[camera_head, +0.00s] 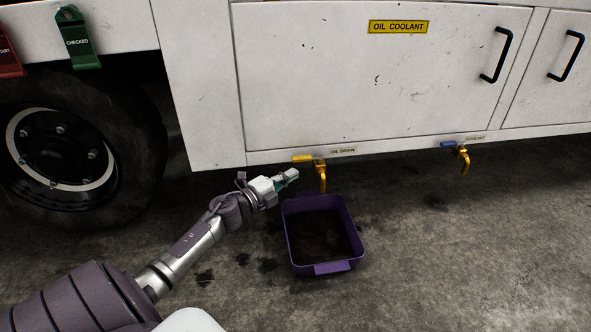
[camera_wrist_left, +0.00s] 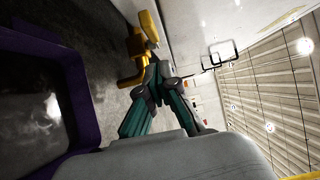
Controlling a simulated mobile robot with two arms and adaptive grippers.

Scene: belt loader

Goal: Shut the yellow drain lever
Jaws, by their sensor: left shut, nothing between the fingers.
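The yellow drain lever (camera_head: 303,159) sits on a brass tap (camera_head: 321,177) under the white cabinet, beside the "OIL DRAIN" label. The lever lies sideways, pointing left, and the spout points down. My left gripper (camera_head: 293,175) is shut and empty, just below and left of the lever. In the left wrist view the shut fingertips (camera_wrist_left: 157,72) are close to the tap (camera_wrist_left: 133,75), with the lever (camera_wrist_left: 150,27) beyond them. I cannot tell whether they touch the tap. My right gripper is not in view.
A purple tray (camera_head: 338,267) with dark liquid stands on the floor below the tap. A second tap with a blue lever (camera_head: 448,144) hangs to the right. A wheel (camera_head: 70,150) is at the left. The cabinet's lower edge (camera_head: 400,149) runs above the taps.

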